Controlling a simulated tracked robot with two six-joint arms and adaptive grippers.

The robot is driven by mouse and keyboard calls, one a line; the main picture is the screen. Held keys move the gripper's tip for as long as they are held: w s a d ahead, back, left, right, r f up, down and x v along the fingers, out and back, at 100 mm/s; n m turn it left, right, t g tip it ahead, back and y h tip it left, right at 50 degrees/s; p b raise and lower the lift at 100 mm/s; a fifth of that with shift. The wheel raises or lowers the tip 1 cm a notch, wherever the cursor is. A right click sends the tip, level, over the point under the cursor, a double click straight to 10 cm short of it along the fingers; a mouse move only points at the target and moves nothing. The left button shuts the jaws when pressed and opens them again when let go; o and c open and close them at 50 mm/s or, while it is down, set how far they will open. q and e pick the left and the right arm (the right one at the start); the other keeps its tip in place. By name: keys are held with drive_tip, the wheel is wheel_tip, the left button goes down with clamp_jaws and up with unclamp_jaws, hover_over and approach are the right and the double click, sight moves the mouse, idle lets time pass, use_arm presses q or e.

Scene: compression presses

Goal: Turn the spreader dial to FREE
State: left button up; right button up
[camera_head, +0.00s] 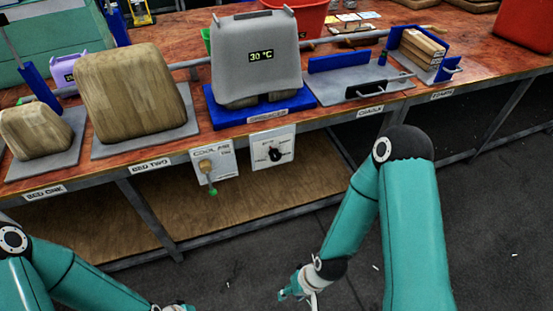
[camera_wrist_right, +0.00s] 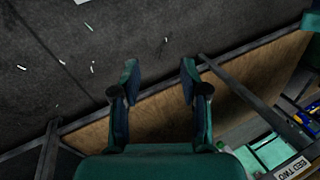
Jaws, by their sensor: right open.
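The spreader dial is a black knob (camera_head: 275,155) on a white panel (camera_head: 286,138) fixed to the bench's front edge, below the grey press with the 30 °C display. Its markings are too small to read. My right gripper (camera_head: 297,288) is low in front of the bench, well below the dial and apart from it. In the right wrist view its fingers (camera_wrist_right: 160,72) are spread with nothing between them. The dial does not show there. Only a bit of my left gripper (camera_head: 173,307) shows at the bottom edge of the head view.
The cooling panel (camera_head: 213,168) with a green-tipped lever (camera_head: 212,190) hangs left of the dial. The grey press (camera_head: 256,60) stands above on a blue base (camera_head: 224,116). A wooden lower shelf (camera_head: 190,215) lies underneath. The floor before the bench is mostly clear.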

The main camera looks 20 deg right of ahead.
drive_tip(key=shift+o, duration=1.2)
drive_tip(key=shift+w+f, duration=0.2)
drive_tip(key=shift+o, duration=0.2)
drive_tip(key=w+d+f+t+b, duration=0.2)
drive_tip(key=w+f+t+b, duration=0.1)
drive_tip(key=w+b, duration=0.5)
drive_tip(key=shift+w+f+n+h+b, duration=0.25)
drive_tip(key=shift+f+n+h+b, duration=0.05)
drive_tip(key=shift+f+b, duration=0.5)
drive_tip(key=n+t+h+b, duration=0.25)
drive_tip(key=t+b, duration=1.15)
drive_tip(key=b, duration=1.6)
approach(276, 159)
drive_tip(key=shift+m, duration=0.35)
drive_tip(key=w+b, duration=0.1)
drive_tip(key=w, duration=0.4)
drive_tip(key=w+b, duration=0.1)
drive_tip(key=w, duration=0.3)
drive_tip(key=shift+w+a+f, duration=0.2)
drive_tip(key=shift+w, duration=0.2)
drive_tip(key=c, duration=1.1)
